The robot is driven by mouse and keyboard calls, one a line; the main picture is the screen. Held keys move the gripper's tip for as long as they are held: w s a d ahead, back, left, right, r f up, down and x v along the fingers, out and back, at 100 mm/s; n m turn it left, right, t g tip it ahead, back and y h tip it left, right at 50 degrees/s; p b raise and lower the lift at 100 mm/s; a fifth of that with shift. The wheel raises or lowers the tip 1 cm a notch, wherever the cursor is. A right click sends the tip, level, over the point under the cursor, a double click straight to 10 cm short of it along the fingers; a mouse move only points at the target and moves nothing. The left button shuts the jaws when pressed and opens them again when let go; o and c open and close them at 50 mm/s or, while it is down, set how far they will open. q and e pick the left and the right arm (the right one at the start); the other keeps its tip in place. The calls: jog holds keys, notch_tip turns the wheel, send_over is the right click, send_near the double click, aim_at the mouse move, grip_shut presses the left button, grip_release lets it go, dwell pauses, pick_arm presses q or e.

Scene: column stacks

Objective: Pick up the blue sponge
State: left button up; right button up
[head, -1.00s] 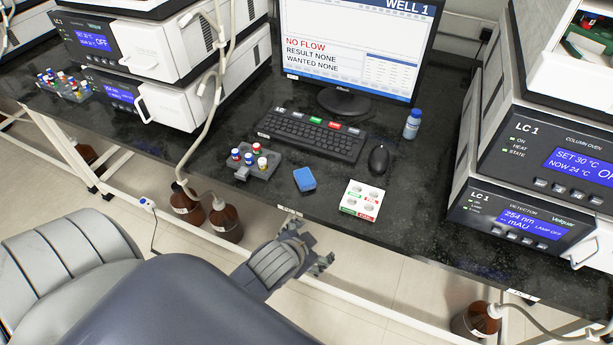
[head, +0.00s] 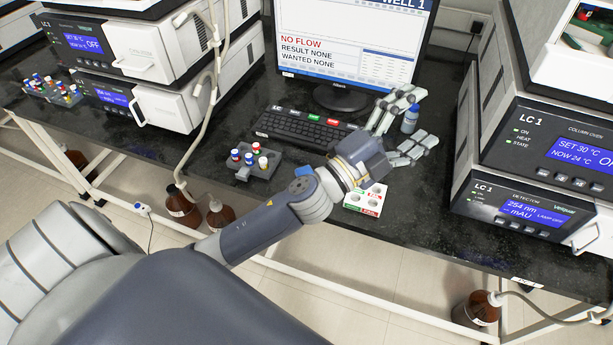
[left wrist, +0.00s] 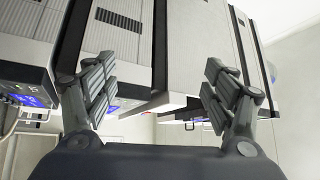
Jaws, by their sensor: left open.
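The blue sponge does not show clearly now; my left arm covers the spot between the grey vial rack and the white tray where it lay in the earlier head view. My left gripper (head: 424,118) is open and empty, over the right part of the bench near the blue-capped bottle (head: 410,121), its fingers spread to either side of the bottle in the picture. In the left wrist view the open fingers (left wrist: 158,70) face the instrument housings, with nothing between them. My right gripper is not in view.
The grey vial rack (head: 243,175) stands left of my forearm. The white tray (head: 352,205) lies just below my wrist in the picture. The keyboard (head: 285,131) and monitor (head: 350,50) are behind. An instrument stack (head: 520,215) bounds the right.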

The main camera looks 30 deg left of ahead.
pick_arm(q)
jog(key=s+d+r+m+g+h, duration=0.2)
jog(key=d+m+g+h, duration=0.4)
jog(key=m, duration=0.4)
jog(key=m+g+y, duration=1.4)
jog(key=y, duration=0.1)
send_over(306, 170)
jog(key=s, duration=0.1)
notch_tip(306, 170, down, 17)
jog(key=f, duration=0.4)
jog(key=shift+s+d+f+p, duration=0.1)
jog(key=shift+d+f+p, duration=0.2)
jog(key=shift+d+f, duration=0.1)
notch_tip(306, 170, down, 5)
jog(key=shift+d+r+p, duration=0.1)
jog(key=shift+p, duration=0.55)
jog(key=shift+f, duration=0.55)
jog(key=c, duration=0.9)
